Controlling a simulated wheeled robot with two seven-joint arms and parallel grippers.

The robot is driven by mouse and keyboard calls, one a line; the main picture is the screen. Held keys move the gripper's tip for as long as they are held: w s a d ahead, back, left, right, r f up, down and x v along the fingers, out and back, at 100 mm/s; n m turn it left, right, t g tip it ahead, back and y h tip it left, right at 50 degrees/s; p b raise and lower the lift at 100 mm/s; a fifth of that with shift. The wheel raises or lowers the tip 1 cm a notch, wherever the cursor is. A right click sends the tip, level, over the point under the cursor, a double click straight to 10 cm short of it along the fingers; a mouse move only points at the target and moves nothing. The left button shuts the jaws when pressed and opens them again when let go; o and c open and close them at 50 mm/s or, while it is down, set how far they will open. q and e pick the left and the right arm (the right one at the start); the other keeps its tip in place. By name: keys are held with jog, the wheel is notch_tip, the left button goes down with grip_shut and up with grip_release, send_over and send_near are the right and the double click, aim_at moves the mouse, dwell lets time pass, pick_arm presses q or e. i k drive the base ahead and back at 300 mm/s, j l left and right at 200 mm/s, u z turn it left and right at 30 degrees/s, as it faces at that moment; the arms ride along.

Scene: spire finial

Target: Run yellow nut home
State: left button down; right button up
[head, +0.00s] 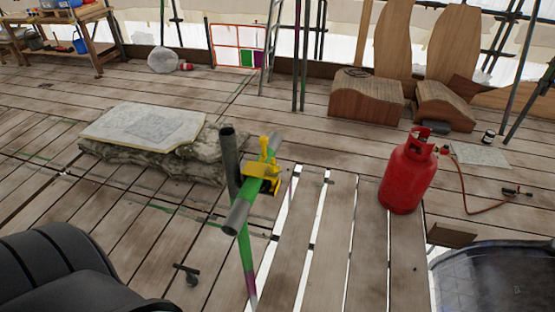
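A yellow scaffold coupler (262,174) sits where a short green and grey tube (254,190) crosses a dark upright tube (229,155), near the middle of the head view. Yellow parts stick up at its top and out at its right side. The yellow nut cannot be told apart from the rest of the coupler at this size, nor how far it is run on. A green pole (247,260) with a purple lower part runs down below the joint. Neither of my grippers is in view.
A red gas cylinder (407,175) with a hose stands right of the joint. A stone slab (145,125) lies on a wrapped stack at left. A small dark T-shaped item (187,272) is on the planks. Wide gaps show between boards (330,240). Dark shapes fill both lower corners.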

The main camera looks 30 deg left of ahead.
aim_at(272, 170)
jog(key=u, duration=1.1)
jog(key=i+j+z, duration=0.15)
jog(key=i+j, duration=0.1)
